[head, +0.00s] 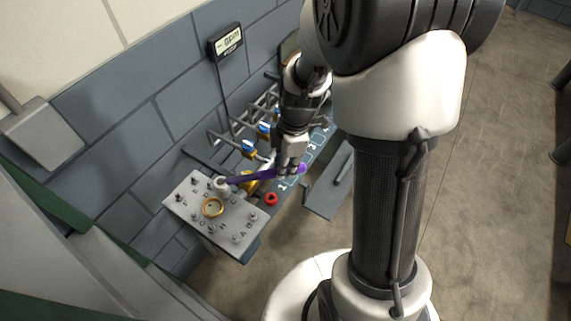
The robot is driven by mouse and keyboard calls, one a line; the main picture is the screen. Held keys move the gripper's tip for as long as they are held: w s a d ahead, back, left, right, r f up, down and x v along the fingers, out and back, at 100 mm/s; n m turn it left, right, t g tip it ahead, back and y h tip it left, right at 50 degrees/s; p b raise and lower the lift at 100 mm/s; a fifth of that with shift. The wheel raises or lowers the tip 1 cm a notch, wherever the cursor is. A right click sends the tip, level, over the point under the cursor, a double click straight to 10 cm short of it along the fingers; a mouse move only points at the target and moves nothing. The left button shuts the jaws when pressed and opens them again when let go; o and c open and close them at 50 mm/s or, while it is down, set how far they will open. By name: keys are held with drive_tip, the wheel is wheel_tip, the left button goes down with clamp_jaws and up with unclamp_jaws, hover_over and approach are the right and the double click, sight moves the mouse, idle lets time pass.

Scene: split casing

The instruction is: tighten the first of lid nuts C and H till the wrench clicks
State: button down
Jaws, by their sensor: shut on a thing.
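My gripper (289,169) is shut on the purple handle of a wrench (248,177). The wrench runs left from my gripper, and its silver head (221,184) is at the upper right part of the grey casing lid (184,209). The head hides whatever lies under it; I cannot tell which lid nut is there or whether it is seated. Several nuts on studs stand around the lid, with a gold ring (212,207) near its middle.
A red knob (271,199) is just right of the lid, below the wrench. Pipes with blue-handled valves (249,147) run along the wall behind. A small display (226,41) hangs on the wall. A dark grey panel (327,190) lies to the right; open floor lies beyond.

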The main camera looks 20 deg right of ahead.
drive_tip(key=shift+f+b, duration=1.35)
drive_tip(key=shift+f, duration=0.05)
drive_tip(key=s+a+m+b, duration=0.1)
drive_tip(key=s+a+m, duration=0.1)
drive_tip(key=s+m, duration=0.2)
drive_tip(key=shift+s+a+t, duration=0.2)
drive_tip(key=shift+s+t, duration=0.1)
drive_tip(key=shift+s, duration=0.7)
drive_tip(key=shift+w+d+b, duration=0.15)
drive_tip(key=shift+w+b, duration=0.1)
drive_tip(key=shift+b, duration=0.35)
